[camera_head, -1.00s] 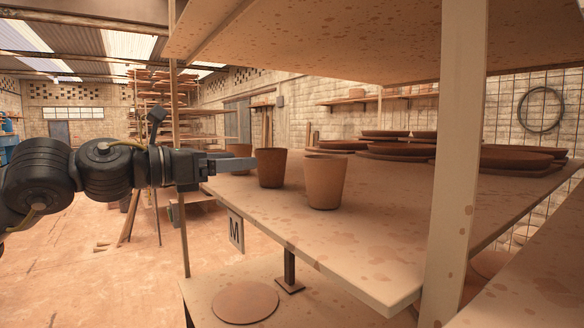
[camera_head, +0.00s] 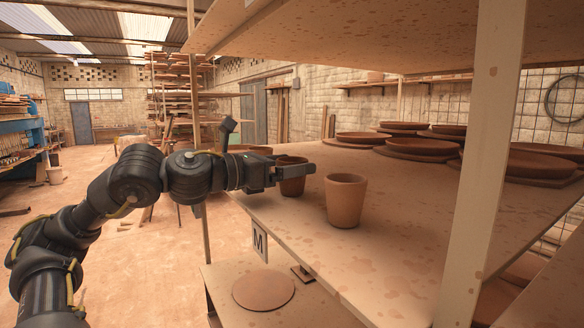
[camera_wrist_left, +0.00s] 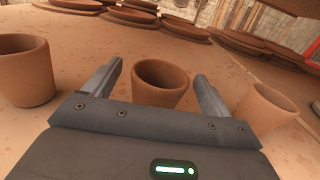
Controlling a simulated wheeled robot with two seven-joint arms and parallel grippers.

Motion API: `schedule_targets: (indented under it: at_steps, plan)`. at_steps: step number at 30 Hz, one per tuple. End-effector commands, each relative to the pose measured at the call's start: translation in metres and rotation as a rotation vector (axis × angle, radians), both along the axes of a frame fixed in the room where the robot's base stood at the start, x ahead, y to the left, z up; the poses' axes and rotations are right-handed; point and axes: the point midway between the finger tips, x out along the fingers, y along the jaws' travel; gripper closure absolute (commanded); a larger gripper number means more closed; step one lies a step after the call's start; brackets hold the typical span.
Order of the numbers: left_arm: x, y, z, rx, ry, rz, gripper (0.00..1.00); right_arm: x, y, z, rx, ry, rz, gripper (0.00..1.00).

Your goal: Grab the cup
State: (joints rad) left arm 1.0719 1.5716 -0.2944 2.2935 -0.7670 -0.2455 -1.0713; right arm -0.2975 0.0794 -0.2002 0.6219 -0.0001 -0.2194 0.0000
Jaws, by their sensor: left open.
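Several brown clay cups stand on the shelf board (camera_head: 400,255). The darker middle cup (camera_head: 293,180) is partly hidden behind my left gripper (camera_head: 305,171) in the head view. In the left wrist view this cup (camera_wrist_left: 160,88) stands upright between the two open fingers of my left gripper (camera_wrist_left: 158,85), with a gap on both sides. A lighter cup (camera_head: 345,203) stands to the right, nearer the head camera; it also shows at the right in the wrist view (camera_wrist_left: 266,105). Another cup (camera_wrist_left: 25,72) stands at the left in the wrist view. My right gripper is not in view.
An upright post (camera_head: 487,170) stands at the shelf's front right, with an upper board (camera_head: 380,30) overhead. Clay plates (camera_head: 420,148) lie farther back on the shelf. A round clay disc (camera_head: 263,290) lies on the lower board.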

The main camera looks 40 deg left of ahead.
Motion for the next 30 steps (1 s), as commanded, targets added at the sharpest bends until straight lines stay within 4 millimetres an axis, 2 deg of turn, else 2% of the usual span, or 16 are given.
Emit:
schedule_targets:
  at_steps: [1,4,14,25,30]
  plan:
    - [0.006,-0.003,0.008,-0.003,0.002,-0.003,0.16,-0.003,0.000,0.013,-0.001,0.004,0.000,0.64]
    - [0.019,-0.006,0.005,-0.003,0.002,-0.002,0.16,-0.005,-0.001,0.018,-0.001,0.007,0.000,0.64]
    - [0.025,-0.007,0.001,0.000,0.000,0.002,0.16,-0.005,-0.001,0.018,-0.001,0.007,0.000,0.64]
    - [0.025,-0.007,0.001,0.000,0.001,0.001,0.63,-0.003,-0.001,0.018,-0.002,0.005,0.000,0.64]
    - [0.025,-0.007,0.001,-0.001,0.000,0.001,0.64,-0.003,-0.001,0.019,-0.002,0.005,0.000,0.64]
